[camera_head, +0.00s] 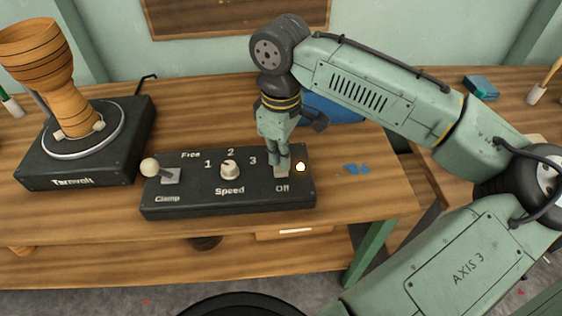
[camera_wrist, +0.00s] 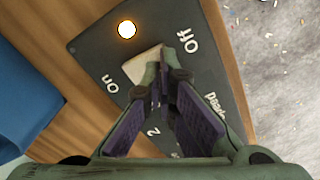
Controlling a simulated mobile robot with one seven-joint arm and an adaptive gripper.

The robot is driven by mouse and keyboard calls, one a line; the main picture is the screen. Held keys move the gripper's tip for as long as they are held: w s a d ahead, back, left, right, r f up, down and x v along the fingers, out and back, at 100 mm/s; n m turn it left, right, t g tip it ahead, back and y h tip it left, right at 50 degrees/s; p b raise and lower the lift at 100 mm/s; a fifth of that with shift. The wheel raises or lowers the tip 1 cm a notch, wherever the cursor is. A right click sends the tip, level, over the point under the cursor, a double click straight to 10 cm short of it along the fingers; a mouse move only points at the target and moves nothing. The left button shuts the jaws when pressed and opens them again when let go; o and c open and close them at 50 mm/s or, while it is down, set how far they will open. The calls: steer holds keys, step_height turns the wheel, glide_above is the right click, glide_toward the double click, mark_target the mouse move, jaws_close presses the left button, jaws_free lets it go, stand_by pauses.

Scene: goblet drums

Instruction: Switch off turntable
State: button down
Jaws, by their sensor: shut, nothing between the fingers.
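The turntable (camera_head: 118,120) is a dark box at the left in the head view, labelled Tarnvolt, with a wooden goblet drum (camera_head: 45,65) tilted on its round plate. Its dark control box (camera_head: 200,200) stands in front, with a clamp lever (camera_head: 150,167), a speed knob (camera_head: 229,169) and a pale switch (camera_head: 281,172) above the word Off. A lamp (camera_head: 300,167) beside the switch glows; it also shows in the wrist view (camera_wrist: 126,30). My gripper (camera_head: 277,168) is shut and empty, its tips at the switch (camera_wrist: 143,66), which they partly hide. Contact is hard to tell.
A blue object (camera_head: 335,109) lies behind my gripper. Blue scraps (camera_head: 356,169) lie right of the control box. A teal box (camera_head: 481,87) sits at the back right. The bench front between box and edge is narrow.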

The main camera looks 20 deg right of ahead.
mark_target(281, 170)
steer(key=shift+f+b, duration=0.5)
steer(key=shift+f, duration=0.6)
stand_by(0.3)
steer(key=shift+r, duration=0.1)
step_height(281, 170, up, 7)
steer(key=p, duration=0.7)
stand_by(0.6)
